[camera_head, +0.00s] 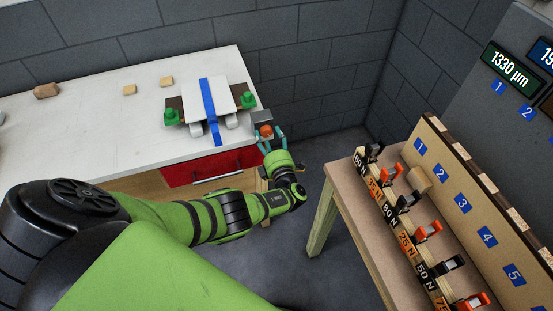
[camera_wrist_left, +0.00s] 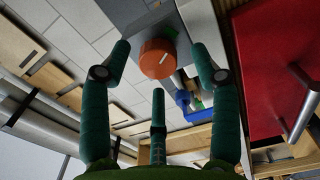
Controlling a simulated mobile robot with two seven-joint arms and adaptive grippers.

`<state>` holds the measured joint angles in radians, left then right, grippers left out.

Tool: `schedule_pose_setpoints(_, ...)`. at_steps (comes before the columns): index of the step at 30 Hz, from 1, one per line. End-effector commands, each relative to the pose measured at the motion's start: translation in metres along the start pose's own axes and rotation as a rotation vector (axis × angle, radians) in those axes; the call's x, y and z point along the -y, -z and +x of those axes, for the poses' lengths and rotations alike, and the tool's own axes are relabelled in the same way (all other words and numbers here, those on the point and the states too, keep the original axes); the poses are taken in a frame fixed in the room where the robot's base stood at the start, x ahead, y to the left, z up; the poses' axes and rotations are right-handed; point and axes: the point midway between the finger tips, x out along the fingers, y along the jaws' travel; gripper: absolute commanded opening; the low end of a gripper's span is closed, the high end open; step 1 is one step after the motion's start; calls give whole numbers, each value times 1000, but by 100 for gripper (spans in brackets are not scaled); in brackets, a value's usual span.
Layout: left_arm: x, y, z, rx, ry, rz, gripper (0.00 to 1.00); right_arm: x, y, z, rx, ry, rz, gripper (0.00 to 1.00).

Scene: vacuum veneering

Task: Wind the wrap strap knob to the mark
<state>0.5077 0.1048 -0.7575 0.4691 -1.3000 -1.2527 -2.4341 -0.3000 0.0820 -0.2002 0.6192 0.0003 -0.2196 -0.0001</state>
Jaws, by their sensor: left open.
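An orange knob (camera_head: 266,131) with a pale line on its face sits on a grey box (camera_head: 262,117) at the right end of the white bench. The knob (camera_wrist_left: 157,58) also shows in the left wrist view, its line tilted. A blue strap (camera_head: 209,98) runs over a white slab (camera_head: 222,93) left of the box. My left gripper (camera_head: 270,137) is open. Its teal fingers (camera_wrist_left: 161,60) stand to both sides of the knob, with a third finger below it, and gaps show between them and the knob. I cannot make out a separate mark. My right gripper is out of view.
Green-topped clamps (camera_head: 248,100) flank the slab. Small wooden blocks (camera_head: 129,89) lie on the bench (camera_head: 90,130). A red drawer front (camera_head: 205,166) with a bar handle is below the bench top. A table with several clamps (camera_head: 409,201) stands at the right.

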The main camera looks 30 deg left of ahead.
Motion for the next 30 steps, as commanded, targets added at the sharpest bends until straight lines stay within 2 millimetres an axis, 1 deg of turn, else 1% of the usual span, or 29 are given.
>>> schedule_pose_setpoints(3,0,2,-12,0,2,-2,62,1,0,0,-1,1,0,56)
schedule_pose_setpoints(7,1,2,-36,1,5,-2,62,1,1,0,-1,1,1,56)
schedule_pose_setpoints(9,1,2,-54,2,6,-2,62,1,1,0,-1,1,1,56)
schedule_pose_setpoints(12,1,2,-74,0,5,0,62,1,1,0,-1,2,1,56)
schedule_pose_setpoints(16,0,2,-93,-2,5,0,62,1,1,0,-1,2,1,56)
schedule_pose_setpoints(21,0,2,-105,-3,3,1,62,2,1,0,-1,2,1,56)
schedule_pose_setpoints(30,0,2,-107,-3,3,1,62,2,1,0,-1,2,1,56)
